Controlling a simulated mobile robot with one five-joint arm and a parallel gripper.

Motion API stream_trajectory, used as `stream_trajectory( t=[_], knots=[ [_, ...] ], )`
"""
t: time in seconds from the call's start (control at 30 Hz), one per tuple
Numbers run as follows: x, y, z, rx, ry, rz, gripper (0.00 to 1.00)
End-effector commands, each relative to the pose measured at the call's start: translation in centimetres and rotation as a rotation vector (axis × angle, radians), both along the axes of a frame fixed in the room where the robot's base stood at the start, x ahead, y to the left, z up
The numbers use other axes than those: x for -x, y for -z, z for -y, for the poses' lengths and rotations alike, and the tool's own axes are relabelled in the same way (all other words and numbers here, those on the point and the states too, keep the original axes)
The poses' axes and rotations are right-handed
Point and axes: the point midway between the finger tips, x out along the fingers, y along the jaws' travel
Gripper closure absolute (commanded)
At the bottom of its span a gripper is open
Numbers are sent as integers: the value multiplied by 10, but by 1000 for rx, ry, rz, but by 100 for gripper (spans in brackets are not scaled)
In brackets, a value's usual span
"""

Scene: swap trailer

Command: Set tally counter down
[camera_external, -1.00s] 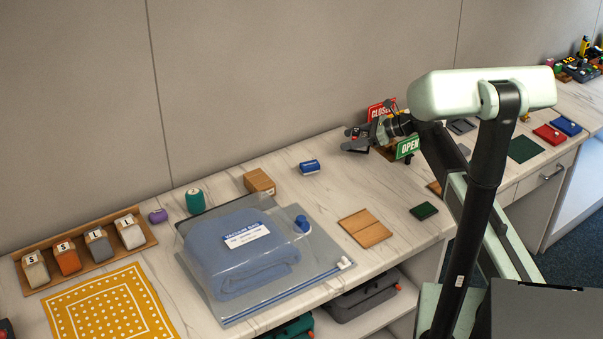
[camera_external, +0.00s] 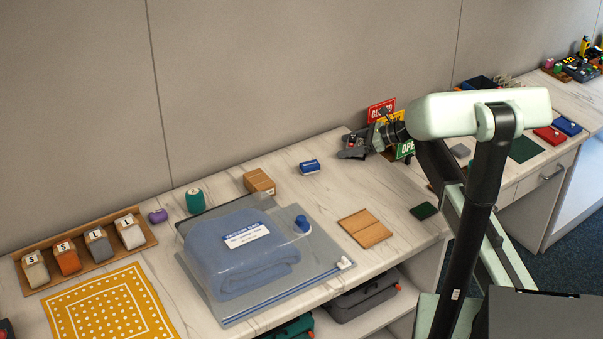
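My gripper (camera_external: 352,147) is low over the back of the counter, pointing left, just left of the red and green signs. Its grey fingers look small from here. A small dark piece with red and white spots (camera_external: 351,140) shows at the fingers; it may be the tally counter, but it is too small to be sure. I cannot tell whether the fingers are closed on it, or whether it touches the counter (camera_external: 330,195).
A CLOSED sign (camera_external: 380,111) and an OPEN sign (camera_external: 405,149) stand close by my gripper. A blue block (camera_external: 309,166) and a wooden block (camera_external: 259,181) lie to the left. A wooden board (camera_external: 365,228) and a green pad (camera_external: 424,210) lie in front.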

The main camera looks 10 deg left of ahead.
Motion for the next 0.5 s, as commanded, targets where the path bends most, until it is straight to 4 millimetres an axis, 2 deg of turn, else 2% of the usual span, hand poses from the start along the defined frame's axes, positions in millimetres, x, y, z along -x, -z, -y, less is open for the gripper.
stream_trajectory(
  t=[0.37, 0.5],
  knots=[
    [0, -5, 0, 0, 0, 0, 17],
    [0, -18, 22, 0, 4, -1, 17]
  ],
)
